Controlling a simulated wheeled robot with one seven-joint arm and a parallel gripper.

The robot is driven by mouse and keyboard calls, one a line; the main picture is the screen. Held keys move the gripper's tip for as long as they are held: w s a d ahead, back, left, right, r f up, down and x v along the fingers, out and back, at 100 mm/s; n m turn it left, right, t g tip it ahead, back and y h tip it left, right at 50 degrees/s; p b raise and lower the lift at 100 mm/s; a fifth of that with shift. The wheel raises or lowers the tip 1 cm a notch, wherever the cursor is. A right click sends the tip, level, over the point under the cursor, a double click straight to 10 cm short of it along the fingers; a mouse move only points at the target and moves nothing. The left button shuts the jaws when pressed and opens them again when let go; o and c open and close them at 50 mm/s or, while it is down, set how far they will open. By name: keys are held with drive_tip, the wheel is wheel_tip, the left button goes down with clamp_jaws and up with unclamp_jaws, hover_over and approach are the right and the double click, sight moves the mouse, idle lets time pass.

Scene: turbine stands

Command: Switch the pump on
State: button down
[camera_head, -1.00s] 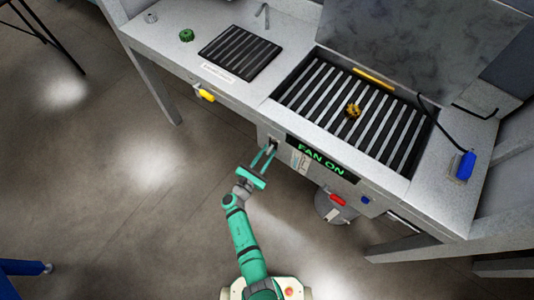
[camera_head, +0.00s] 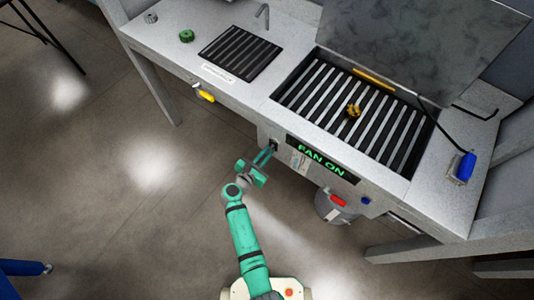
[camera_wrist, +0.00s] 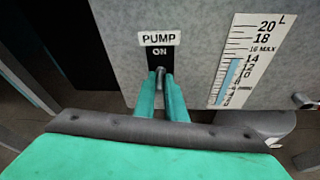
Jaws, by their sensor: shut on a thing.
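The pump switch is a small dark lever (camera_wrist: 160,74) on a black plate marked "ON" (camera_wrist: 159,52), under a white "PUMP" label (camera_wrist: 160,38). My gripper (camera_wrist: 162,84) has its two green fingers shut on the lever. The fingers hide part of the lever and the lower plate, so its exact tilt is hard to tell. In the head view, my gripper (camera_head: 271,150) reaches the front panel of the bench, just left of the green "FAN ON" display (camera_head: 321,159).
A level gauge (camera_wrist: 240,60) with a blue column is right of the switch. A yellow handle (camera_head: 206,96), a red handle (camera_head: 338,201) and a blue knob (camera_head: 365,200) sit along the bench front. A bucket (camera_head: 332,213) hangs or stands below.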

drive_tip(key=g+y, duration=0.1)
drive_tip(key=r+g, duration=0.1)
drive_tip(key=shift+w+r+g+y, duration=0.2)
drive_tip(key=shift+r+g+y, duration=0.05)
drive_tip(key=shift+g+y, duration=0.15)
drive_tip(key=shift+w+d+r+g+y, duration=0.15)
drive_tip(key=shift+r+g+y, duration=0.25)
drive_tip(key=shift+g+y, duration=0.45)
drive_tip(key=shift+g, duration=0.35)
drive_tip(key=c, duration=1.8)
unclamp_jaws()
drive_tip(key=shift+r, duration=0.1)
drive_tip(key=v, duration=1)
drive_tip(key=shift+s+r, duration=0.15)
drive_tip(key=shift+s, duration=0.1)
